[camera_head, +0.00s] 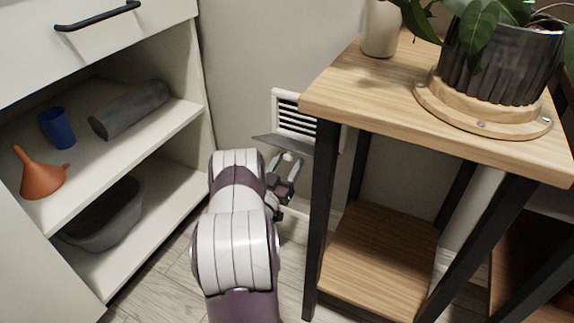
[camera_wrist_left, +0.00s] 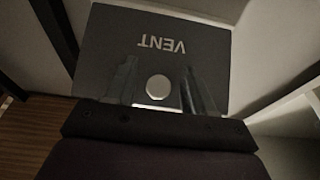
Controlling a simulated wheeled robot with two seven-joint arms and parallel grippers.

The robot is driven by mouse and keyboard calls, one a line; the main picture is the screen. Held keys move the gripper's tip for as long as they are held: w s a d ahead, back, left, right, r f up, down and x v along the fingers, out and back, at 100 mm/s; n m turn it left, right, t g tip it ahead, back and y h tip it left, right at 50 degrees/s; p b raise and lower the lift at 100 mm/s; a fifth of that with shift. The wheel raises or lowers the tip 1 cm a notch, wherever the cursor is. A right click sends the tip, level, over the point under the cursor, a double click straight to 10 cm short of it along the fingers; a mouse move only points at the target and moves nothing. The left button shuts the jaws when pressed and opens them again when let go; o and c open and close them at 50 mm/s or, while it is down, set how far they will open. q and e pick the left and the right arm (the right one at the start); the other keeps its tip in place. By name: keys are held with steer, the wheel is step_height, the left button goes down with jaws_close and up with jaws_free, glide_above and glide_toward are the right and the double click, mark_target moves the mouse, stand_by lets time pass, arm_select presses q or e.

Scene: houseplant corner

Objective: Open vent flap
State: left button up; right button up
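The vent (camera_head: 295,116) is a white louvred grille low on the wall, between the shelf unit and the wooden stand. Its dark grey flap (camera_head: 283,144) juts outward below the louvres, which show uncovered above it. The left wrist view shows the flap face (camera_wrist_left: 205,30) with the word VENT upside down and a pale round knob (camera_wrist_left: 158,87). My left gripper (camera_head: 284,172) is just below the flap. In the left wrist view its fingers (camera_wrist_left: 160,92) stand apart on either side of the knob, with gaps; contact cannot be told. My right gripper is out of view.
The wooden stand (camera_head: 340,82) with black legs is close on the right, bearing a plant pot (camera_head: 500,62) and a pale vase (camera_head: 381,28). The white shelf unit (camera_head: 190,110) on the left holds a funnel (camera_head: 38,178), blue cup (camera_head: 57,128), grey roll (camera_head: 130,108) and grey tub (camera_head: 105,215).

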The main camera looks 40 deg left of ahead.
arm_select(q)
steer(key=shift+s, duration=0.1)
steer(key=p+v, duration=0.6)
steer(key=v, duration=0.6)
steer(key=shift+s, duration=0.3)
steer(key=shift+d+f, duration=0.15)
